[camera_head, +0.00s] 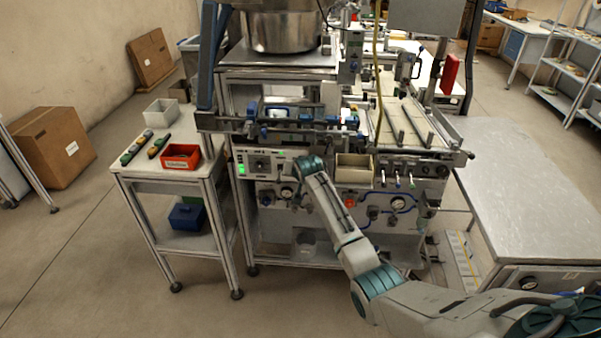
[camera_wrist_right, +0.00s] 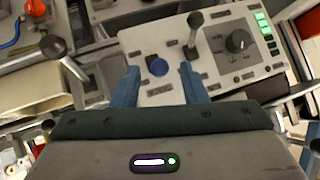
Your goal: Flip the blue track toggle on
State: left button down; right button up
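In the right wrist view, a light control panel (camera_wrist_right: 215,62) carries a round blue piece (camera_wrist_right: 157,67), a grey lever (camera_wrist_right: 194,30) and a black knob (camera_wrist_right: 238,42). I cannot tell whether the blue piece is a button or a toggle seen end-on. My right gripper (camera_wrist_right: 159,70) is open, its two blue fingers apart on either side of the blue piece; contact cannot be told. In the head view the panel (camera_head: 262,173) is on the machine's front left, and my right arm reaches toward it, hiding part of it. The left gripper is not in view.
A side table (camera_head: 170,172) at left holds a red bin (camera_head: 181,157) and a grey bin (camera_head: 160,113). Several small levers (camera_head: 397,180) stand farther right on the machine's front, beside a beige bin (camera_head: 355,168). A bare metal table (camera_head: 535,190) is at right.

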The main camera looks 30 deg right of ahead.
jog(key=b+v, duration=0.1)
jog(key=v, duration=0.7)
jog(key=shift+b, duration=0.4)
jog(key=s+f+n+g+b, duration=0.1)
jog(key=s+f, duration=0.3)
jog(key=f, duration=0.7)
jog(key=s+f+n+g+b, duration=0.1)
jog(key=s+f, duration=0.3)
jog(key=f, duration=0.7)
jog(key=s+f+g+b, duration=0.1)
jog(key=s+f, duration=0.3)
jog(key=f, duration=0.7)
jog(key=s+a+f+n+g+b, duration=0.1)
jog(key=s+a+f+n+g, duration=0.1)
jog(key=s+f, duration=1.65)
jog(key=s+a+f+n+g, duration=0.1)
jog(key=s+f, duration=0.4)
jog(key=s, duration=0.7)
jog(key=s+f+g+y+b, duration=0.1)
jog(key=s+f, duration=0.5)
jog(key=s, duration=0.7)
jog(key=s+a+f+n+g+b, duration=0.1)
jog(key=s+f, duration=0.4)
jog(key=s, duration=0.7)
jog(key=shift+s+a+f+n+g, duration=0.2)
jog(key=shift+a+n+g, duration=0.1)
jog(key=shift+a+g, duration=0.1)
